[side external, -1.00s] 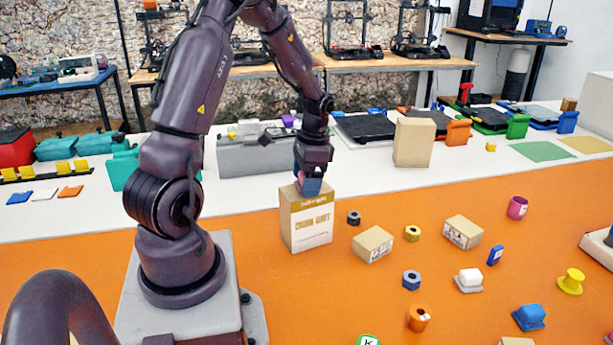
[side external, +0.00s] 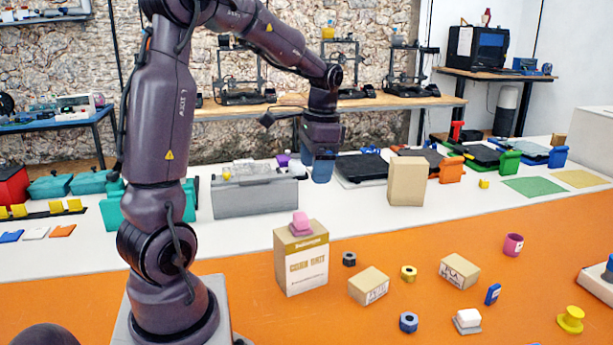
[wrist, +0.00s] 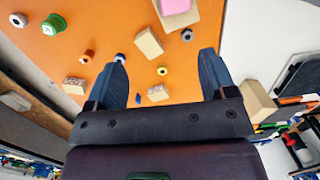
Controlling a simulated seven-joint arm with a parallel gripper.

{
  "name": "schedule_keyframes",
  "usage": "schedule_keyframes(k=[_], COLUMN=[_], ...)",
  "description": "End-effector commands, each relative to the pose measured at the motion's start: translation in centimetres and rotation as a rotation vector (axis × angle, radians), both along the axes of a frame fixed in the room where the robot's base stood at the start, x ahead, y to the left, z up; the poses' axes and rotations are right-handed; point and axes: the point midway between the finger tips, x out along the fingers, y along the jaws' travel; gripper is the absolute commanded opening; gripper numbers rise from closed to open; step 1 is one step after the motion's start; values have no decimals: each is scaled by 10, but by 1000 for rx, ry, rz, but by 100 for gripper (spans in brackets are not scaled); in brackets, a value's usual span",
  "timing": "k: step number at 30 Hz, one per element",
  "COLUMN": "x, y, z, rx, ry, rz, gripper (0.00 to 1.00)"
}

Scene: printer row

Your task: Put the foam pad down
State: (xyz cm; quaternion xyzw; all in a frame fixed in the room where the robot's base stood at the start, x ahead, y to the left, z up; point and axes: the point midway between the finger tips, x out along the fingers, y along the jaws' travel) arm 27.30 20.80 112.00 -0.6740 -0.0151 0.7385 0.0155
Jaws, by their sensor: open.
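The pink foam pad (side external: 300,222) rests on top of the tall white and tan carton (side external: 302,268), which stands upright on the orange surface. In the wrist view the pad (wrist: 174,6) shows at the top edge, partly cut off, on the carton (wrist: 182,22). My gripper (side external: 322,172) is raised above and behind the carton, clear of the pad. In the wrist view its fingers (wrist: 164,56) are spread apart with nothing between them.
A small tan box (side external: 369,286) and several small spools and parts lie right of the carton. A tall plain tan box (side external: 407,182) stands on the white strip behind. A grey bin (side external: 255,198) is at the back left. Orange surface beyond the small parts is partly clear.

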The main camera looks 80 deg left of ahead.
Motion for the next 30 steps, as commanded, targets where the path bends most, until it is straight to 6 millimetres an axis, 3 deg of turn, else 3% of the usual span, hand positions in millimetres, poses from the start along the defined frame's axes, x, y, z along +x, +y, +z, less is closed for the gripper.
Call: schedule_keyframes(k=[6,12,18,30], x=[-12,-48,-72,-77], y=[-102,-173,-203,-208], z=[46,59,57,56], rx=[73,36,-29,-44], ry=[-228,-446,-562,-583], rz=[-23,-22,-14,-9], gripper=[78,78,78,78])
